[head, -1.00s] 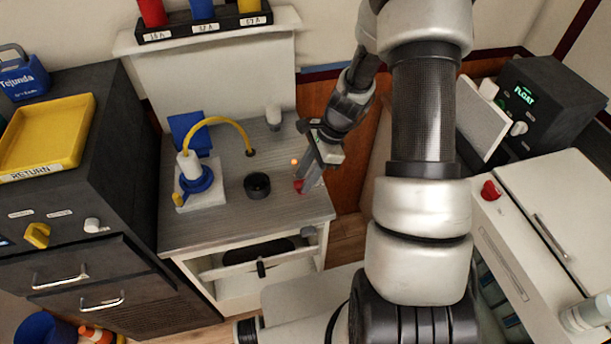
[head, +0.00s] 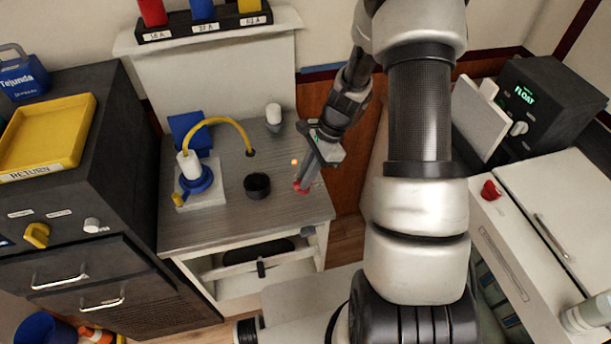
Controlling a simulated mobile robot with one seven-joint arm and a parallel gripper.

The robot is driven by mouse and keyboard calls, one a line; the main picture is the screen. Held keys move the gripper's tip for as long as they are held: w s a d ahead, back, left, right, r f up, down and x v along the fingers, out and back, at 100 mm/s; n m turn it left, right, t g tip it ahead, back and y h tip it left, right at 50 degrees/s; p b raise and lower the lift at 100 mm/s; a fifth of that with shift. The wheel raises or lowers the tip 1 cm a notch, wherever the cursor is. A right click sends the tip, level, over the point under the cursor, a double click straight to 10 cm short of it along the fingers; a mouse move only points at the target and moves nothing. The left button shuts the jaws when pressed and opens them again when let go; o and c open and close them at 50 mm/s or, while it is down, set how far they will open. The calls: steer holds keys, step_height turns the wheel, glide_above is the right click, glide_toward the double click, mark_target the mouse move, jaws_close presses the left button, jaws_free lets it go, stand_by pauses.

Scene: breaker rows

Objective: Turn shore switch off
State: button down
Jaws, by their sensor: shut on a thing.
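A small red knob (head: 300,188) sits on the right part of the grey counter top (head: 222,226), mostly covered by my fingers. My gripper (head: 305,182) reaches down from the upper right and is shut on this knob. A small orange light (head: 294,162) glows just behind the knob. No label reading shore is legible, and the knob's exact angle is hidden by the fingers.
A black cup-like ring (head: 257,186) stands left of my gripper, with a white cylinder (head: 273,116) behind. A blue fitting (head: 197,181) with a yellow hose (head: 220,119) is further left. Another red knob (head: 490,190) is on the right white cabinet.

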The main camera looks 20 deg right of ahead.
steer(key=n, duration=0.2)
steer(key=n+g, duration=0.1)
steer(key=n, duration=0.1)
steer(key=shift+w+g+h+b, duration=0.2)
steer(key=shift+g+h+b, duration=0.1)
steer(key=shift+b, duration=0.05)
steer(key=n+g+h, duration=0.1)
steer(key=n, duration=0.3)
steer(key=shift+w+a+n+b, duration=0.1)
steer(key=shift+n+b, duration=0.3)
steer(key=n, duration=0.1)
steer(key=n+g+h, duration=0.1)
steer(key=n, duration=0.1)
steer(key=shift+w+a+n+b, duration=0.1)
steer(key=shift+a+n+b, duration=0.05)
steer(key=shift+n+b, duration=0.15)
steer(key=n+h, duration=0.2)
steer(key=n, duration=0.2)
steer(key=shift+a+b, duration=0.1)
steer(key=shift+b, duration=0.2)
steer(key=shift+n, duration=0.3)
steer(key=c, duration=1.8)
jaws_free()
steer(key=shift+o, duration=0.2)
steer(key=shift+r, duration=0.1)
steer(key=v, duration=1.7)
steer(key=shift+w, duration=0.4)
